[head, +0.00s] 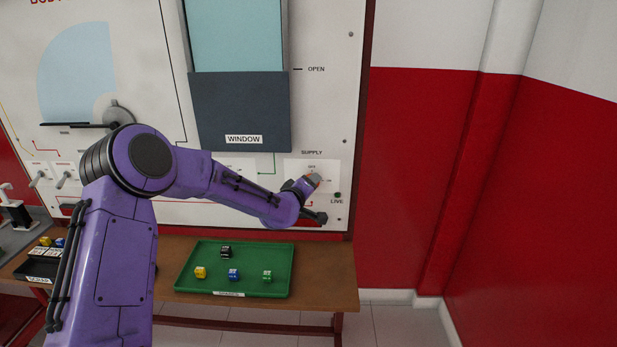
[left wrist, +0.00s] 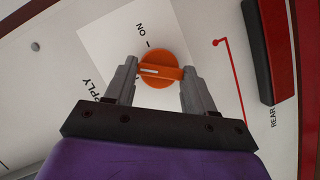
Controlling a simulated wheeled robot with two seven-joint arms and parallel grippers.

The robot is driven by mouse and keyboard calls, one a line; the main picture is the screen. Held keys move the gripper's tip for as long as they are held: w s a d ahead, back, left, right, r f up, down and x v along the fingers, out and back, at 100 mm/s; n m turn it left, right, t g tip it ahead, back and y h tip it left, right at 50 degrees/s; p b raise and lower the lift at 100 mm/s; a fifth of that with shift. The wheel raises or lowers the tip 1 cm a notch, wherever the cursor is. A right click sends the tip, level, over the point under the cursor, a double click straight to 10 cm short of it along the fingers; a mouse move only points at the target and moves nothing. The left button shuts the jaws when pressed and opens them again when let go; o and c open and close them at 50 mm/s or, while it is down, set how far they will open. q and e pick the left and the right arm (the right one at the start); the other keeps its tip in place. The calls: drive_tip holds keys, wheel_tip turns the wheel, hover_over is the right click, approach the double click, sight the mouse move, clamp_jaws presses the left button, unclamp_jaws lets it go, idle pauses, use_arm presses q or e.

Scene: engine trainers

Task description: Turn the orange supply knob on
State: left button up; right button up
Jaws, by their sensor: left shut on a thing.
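The orange supply knob (left wrist: 158,55) is on a white plate of the upright panel, under the SUPPLY label. Its raised bar has a white line pointing to the SUPPLY side, about a quarter turn from the ON mark at the top of the left wrist view. My left gripper (left wrist: 160,82) is shut on the knob's bar, one grey finger at each end. In the head view my left gripper (head: 313,180) reaches the panel at the lower right and hides nearly all of the knob. My right gripper is in neither view.
A dark LIVE lamp (head: 337,195) is just right of and below my left gripper. A black-and-red part (left wrist: 262,50) labelled REAR is close by. A green tray (head: 235,290) with several small blocks is on the wooden table (head: 325,275) below. The WINDOW panel (head: 240,110) is above left.

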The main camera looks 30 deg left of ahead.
use_arm(q)
drive_tip(key=shift+w+d+r+m+g+y+p, duration=0.1)
drive_tip(key=shift+m+g+y+p, duration=0.55)
drive_tip(key=shift+m+p, duration=0.85)
drive_tip(key=shift+w+d+r+m+g+y+p, duration=0.15)
drive_tip(key=shift+m+g+y+p, duration=0.45)
drive_tip(key=shift+m+p, duration=0.9)
drive_tip(key=shift+s+d+f+m+g+y+p, duration=0.1)
drive_tip(key=shift+m+g+y+p, duration=0.7)
drive_tip(key=shift+p, duration=1.2)
drive_tip(key=o, duration=1)
drive_tip(key=shift+o, duration=0.2)
